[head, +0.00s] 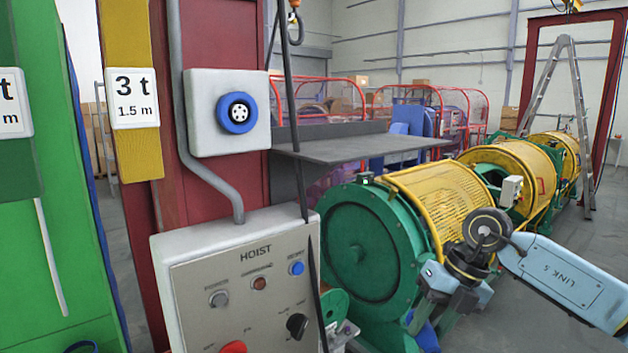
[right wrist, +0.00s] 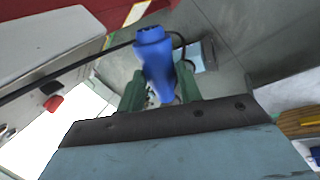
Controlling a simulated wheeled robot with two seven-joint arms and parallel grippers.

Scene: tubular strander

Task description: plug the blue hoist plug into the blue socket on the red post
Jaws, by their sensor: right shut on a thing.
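The blue hoist plug (right wrist: 155,62) is held between the two green fingers of my right gripper (right wrist: 160,88) in the right wrist view, its wide end pointing away from the palm. In the head view my right gripper (head: 422,318) is low, right of the HOIST box, in front of the green drum, with a bit of the blue plug (head: 428,338) showing under it. The blue socket (head: 239,113), a round blue ring with a white holed face, sits on a pale grey box on the red post (head: 222,40). The plug is well apart from it, lower and to the right. My left gripper is out of view.
The grey HOIST control box (head: 240,270) juts out below the socket. A dark cable (head: 292,120) hangs just right of the socket box. A grey shelf (head: 360,148) sticks out to the right. The green and yellow strander (head: 440,200) stands behind my right arm.

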